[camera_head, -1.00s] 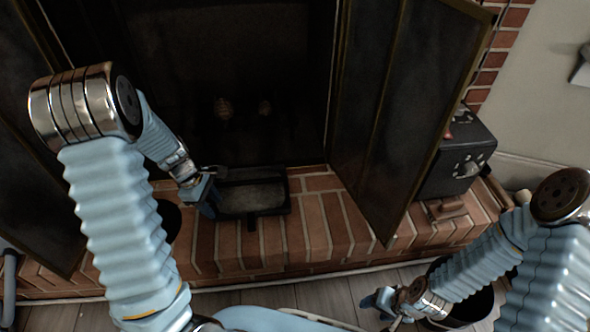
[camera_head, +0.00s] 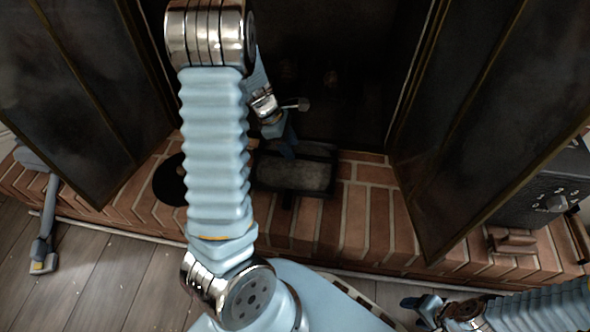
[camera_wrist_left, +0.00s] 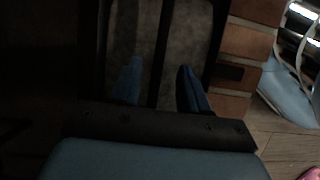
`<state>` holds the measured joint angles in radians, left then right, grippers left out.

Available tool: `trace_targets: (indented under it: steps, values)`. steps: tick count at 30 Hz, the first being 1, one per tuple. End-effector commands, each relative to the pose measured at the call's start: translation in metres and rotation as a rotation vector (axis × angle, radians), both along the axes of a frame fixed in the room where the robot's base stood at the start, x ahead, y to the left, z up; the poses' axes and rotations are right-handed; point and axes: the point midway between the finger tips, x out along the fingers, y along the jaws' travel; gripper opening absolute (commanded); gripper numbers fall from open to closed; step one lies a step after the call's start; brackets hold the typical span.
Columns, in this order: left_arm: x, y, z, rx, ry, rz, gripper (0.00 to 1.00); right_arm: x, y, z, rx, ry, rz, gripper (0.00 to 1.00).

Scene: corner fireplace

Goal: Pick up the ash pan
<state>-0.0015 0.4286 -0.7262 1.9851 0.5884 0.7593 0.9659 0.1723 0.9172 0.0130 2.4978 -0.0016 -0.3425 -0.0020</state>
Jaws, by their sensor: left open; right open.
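The ash pan (camera_head: 331,168) is a dark rectangular tray with a greyish ash-coloured surface inside. It sits on the brick hearth at the fireplace mouth. My left gripper (camera_head: 286,146) is at the pan's far side, over it, partly behind my own arm's line. In the left wrist view, the open blue fingers of my left gripper (camera_wrist_left: 160,84) point at the pan (camera_wrist_left: 213,50), with a dark bar (camera_wrist_left: 166,40) of it running between them. I cannot tell whether they touch it. My right gripper (camera_head: 424,306) is open and empty at the lower right, far from the pan.
Dark framed fireplace doors stand open at left (camera_head: 85,90) and right (camera_head: 490,110). A dark box (camera_head: 545,190) stands on the hearth at right. A round black object (camera_head: 169,180) is left of the pan. A vacuum-like tool (camera_head: 44,225) is at far left. Bare hearth brick (camera_head: 365,215) lies right of the pan.

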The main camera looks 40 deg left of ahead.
Motion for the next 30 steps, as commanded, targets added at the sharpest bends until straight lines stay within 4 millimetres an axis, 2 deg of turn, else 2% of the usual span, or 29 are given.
trace_targets:
  steps: [6, 9, 30]
  values:
    - [0.007, -0.01, -0.036, -0.001, 0.003, -0.002, 0.45, 0.001, 0.0, -0.02, -0.001, -0.004, -0.003, 0.59]
    - [0.009, -0.014, -0.044, 0.0, 0.001, 0.0, 0.45, 0.001, -0.001, -0.023, -0.002, -0.006, -0.003, 0.59]
    - [0.01, -0.015, -0.048, 0.0, 0.0, -0.001, 0.45, 0.001, -0.001, -0.022, -0.002, -0.006, -0.003, 0.59]
